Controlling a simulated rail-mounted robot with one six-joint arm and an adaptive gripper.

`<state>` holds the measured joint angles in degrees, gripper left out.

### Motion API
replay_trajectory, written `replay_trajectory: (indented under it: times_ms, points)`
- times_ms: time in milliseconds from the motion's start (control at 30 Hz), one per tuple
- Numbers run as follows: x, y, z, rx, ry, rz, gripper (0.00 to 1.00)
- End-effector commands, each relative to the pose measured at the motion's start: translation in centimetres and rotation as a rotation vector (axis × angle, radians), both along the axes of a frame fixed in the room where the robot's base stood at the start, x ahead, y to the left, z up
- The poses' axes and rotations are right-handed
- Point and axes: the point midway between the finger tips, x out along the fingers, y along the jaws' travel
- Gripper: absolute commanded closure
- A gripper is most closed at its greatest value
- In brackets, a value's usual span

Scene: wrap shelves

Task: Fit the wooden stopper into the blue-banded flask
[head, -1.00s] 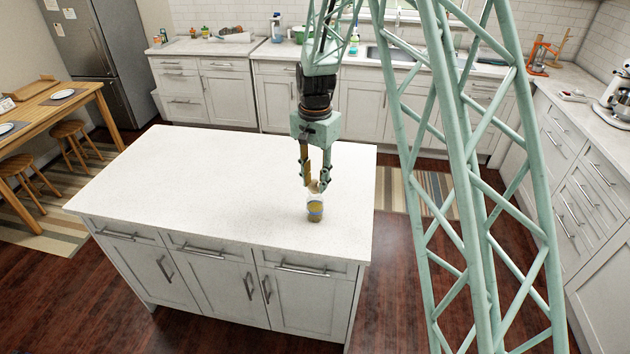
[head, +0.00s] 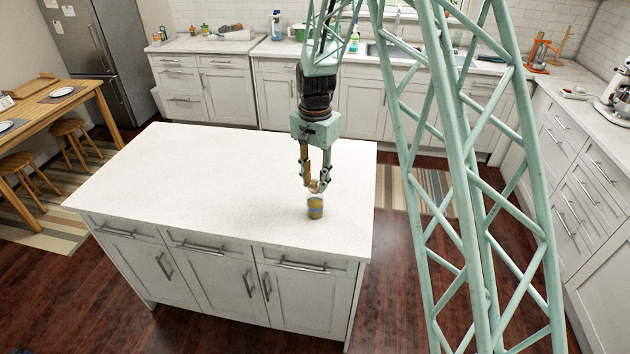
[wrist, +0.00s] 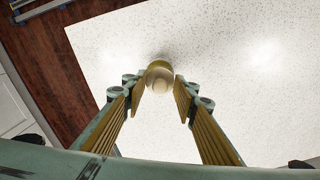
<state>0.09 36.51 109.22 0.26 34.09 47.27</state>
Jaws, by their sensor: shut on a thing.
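The blue-banded flask (head: 315,210) stands upright on the white island top, near its front right edge. It is small and tan with a blue band. My gripper (head: 317,187) points straight down above it, shut on the pale wooden stopper (head: 314,184). In the wrist view the round stopper (wrist: 160,84) sits between the fingertips (wrist: 160,88). A tan-yellow rim of the flask (wrist: 158,65) shows just beyond it. The stopper is at or just over the flask's mouth; I cannot tell whether it touches. The mouth itself is hidden.
The island top (head: 220,180) is otherwise clear, with wide free room to the left. Its front edge is close to the flask. A wooden table (head: 60,95) with stools stands at the far left. Counters with kitchen things line the back and right.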

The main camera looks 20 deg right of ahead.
Motion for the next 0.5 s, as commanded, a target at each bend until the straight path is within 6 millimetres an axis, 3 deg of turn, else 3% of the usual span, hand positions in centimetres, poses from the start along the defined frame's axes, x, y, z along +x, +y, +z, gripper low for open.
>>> replay_trajectory:
  times_ms: [267, 300, 433, 500]
  points:
    - [-0.01, 0.00, -0.46, 0.000, 0.000, 0.000, 0.79]
    - [-0.01, -0.01, -0.40, 0.000, 0.000, 0.000, 0.70]
    - [-0.01, -0.01, -0.38, 0.000, 0.000, 0.000, 0.58]
    - [-0.01, 0.00, -0.39, 0.000, 0.000, 0.000, 0.58]
